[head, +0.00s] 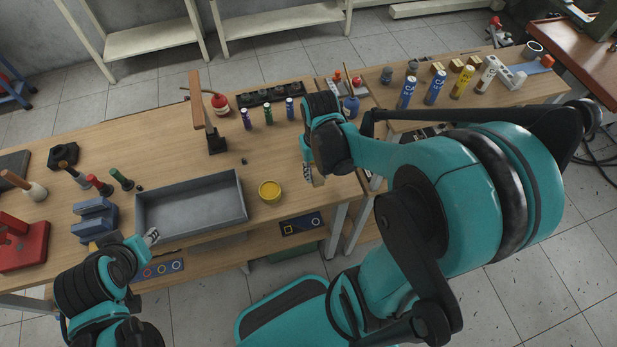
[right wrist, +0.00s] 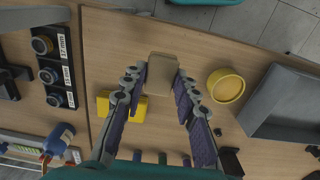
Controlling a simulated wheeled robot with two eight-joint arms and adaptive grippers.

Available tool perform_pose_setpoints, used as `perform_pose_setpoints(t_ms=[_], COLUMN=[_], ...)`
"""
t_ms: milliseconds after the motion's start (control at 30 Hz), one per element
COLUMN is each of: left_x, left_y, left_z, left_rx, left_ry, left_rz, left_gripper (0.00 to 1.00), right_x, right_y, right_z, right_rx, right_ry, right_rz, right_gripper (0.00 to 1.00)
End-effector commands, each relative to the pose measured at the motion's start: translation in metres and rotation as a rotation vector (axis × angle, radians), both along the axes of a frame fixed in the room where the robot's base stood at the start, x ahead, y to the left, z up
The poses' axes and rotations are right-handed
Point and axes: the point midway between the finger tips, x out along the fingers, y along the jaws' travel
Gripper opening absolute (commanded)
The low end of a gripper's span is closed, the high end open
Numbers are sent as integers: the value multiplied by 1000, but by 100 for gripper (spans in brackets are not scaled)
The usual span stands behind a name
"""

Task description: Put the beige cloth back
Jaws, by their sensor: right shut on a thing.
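The beige cloth (right wrist: 161,68) shows in the right wrist view as a small folded pad between the fingertips of my right gripper (right wrist: 160,78). The gripper is shut on it. In the head view my right gripper (head: 312,172) is over the right front part of the wooden workbench, with a beige bit of the cloth (head: 319,181) showing below it. My left gripper (head: 150,238) is at the front left corner of the grey tray (head: 190,234); its fingers are too small to tell open from shut.
A round yellow tin (head: 270,190) stands right of the tray. A yellow block (right wrist: 128,107) lies on the bench below my right fingers. A second bench (head: 470,112) is at right.

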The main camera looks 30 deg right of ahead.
Motion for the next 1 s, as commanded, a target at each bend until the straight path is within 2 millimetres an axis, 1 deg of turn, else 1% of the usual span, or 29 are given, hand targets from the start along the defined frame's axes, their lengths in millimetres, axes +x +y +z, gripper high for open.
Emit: perform_pose_setpoints(t_ms=[33, 133, 200, 300, 367, 433, 600, 633, 867, 1000], left_x=[0, 0, 0, 0, 0, 0, 0, 0, 0, 0], left_y=[0, 0, 0, 0, 0, 0, 0, 0, 0, 0], left_z=[-9, -14, -17, -18, -19, -24, -38, -39, -37, -41], left_rx=[0, 0, 0, 0, 0, 0, 0, 0, 0, 0], left_ry=[0, 0, 0, 0, 0, 0, 0, 0, 0, 0], left_rz=[0, 0, 0, 0, 0, 0, 0, 0, 0, 0], left_gripper=[35, 35, 35, 35, 35, 35, 35, 35, 35, 35], right_x=[12, 28, 36, 41, 42, 42, 42, 42, 41, 41], right_y=[3, 7, 8, 10, 10, 10, 10, 10, 10, 10], right_z=[-11, -20, -24, -26, -30, -37, -64, -67, -65, -69], right_rx=[0, 0, 0, 0, 0, 0, 0, 0, 0, 0], right_ry=[0, 0, 0, 0, 0, 1, 0, 0, 0, 0], right_rz=[2, 1, 0, 0, 0, 0, -1, -1, -1, -1], right_gripper=[6, 6, 6, 6, 6, 6, 6, 6, 6, 6])
